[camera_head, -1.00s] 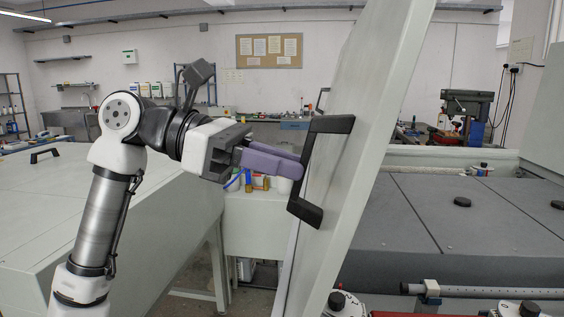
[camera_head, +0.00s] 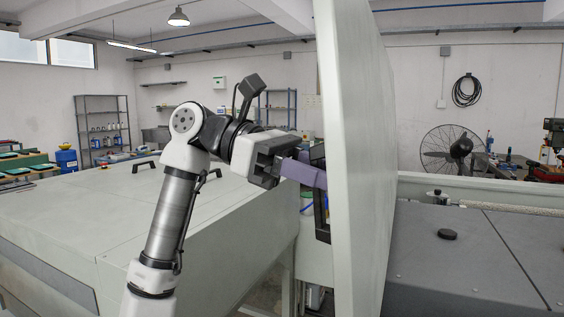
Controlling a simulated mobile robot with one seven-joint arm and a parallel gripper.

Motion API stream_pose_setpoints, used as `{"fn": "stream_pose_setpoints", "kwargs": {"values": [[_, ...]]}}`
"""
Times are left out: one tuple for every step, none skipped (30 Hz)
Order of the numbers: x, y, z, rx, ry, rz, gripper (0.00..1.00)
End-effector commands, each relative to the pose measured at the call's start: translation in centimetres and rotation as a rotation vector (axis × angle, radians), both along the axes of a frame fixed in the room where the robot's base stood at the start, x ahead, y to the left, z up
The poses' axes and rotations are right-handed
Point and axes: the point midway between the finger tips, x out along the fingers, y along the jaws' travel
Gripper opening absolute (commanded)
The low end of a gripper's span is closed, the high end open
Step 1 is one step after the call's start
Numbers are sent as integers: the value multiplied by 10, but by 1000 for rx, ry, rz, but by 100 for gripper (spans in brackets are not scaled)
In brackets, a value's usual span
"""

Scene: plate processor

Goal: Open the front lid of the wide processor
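The front lid (camera_head: 350,150) is a tall pale panel standing raised and nearly upright in the middle of the view, seen almost edge-on. Its black bar handle (camera_head: 321,215) is on the left face. My gripper (camera_head: 312,172) has purple fingers at the middle of this handle and appears shut on it. The fingertips are partly hidden against the handle. The wide processor's grey top (camera_head: 480,255) lies to the right of the lid.
A pale cabinet (camera_head: 120,225) with black handles fills the lower left, below my arm. A fan (camera_head: 452,152) stands behind on the right. A black knob (camera_head: 447,234) sits on the grey top. A narrow floor gap shows between the cabinet and the lid.

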Motion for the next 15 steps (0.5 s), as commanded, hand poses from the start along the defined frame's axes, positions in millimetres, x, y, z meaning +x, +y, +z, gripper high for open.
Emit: {"fn": "stream_pose_setpoints", "kwargs": {"values": [[5,11,4,-4,1,3,40],[8,17,6,-6,2,3,40],[12,24,8,-5,1,2,40],[14,30,10,-5,1,2,40],[17,35,11,-5,2,2,40],[19,41,13,-5,2,2,40],[21,46,14,-5,2,2,40],[23,49,16,-5,1,3,40],[25,53,16,-5,1,2,40],[27,56,17,-5,1,3,40],[28,58,18,-5,1,3,40],[29,61,18,-5,1,2,40],[30,63,18,-5,1,2,40],[30,64,19,-4,1,1,40],[31,65,19,-4,1,1,40]]}}
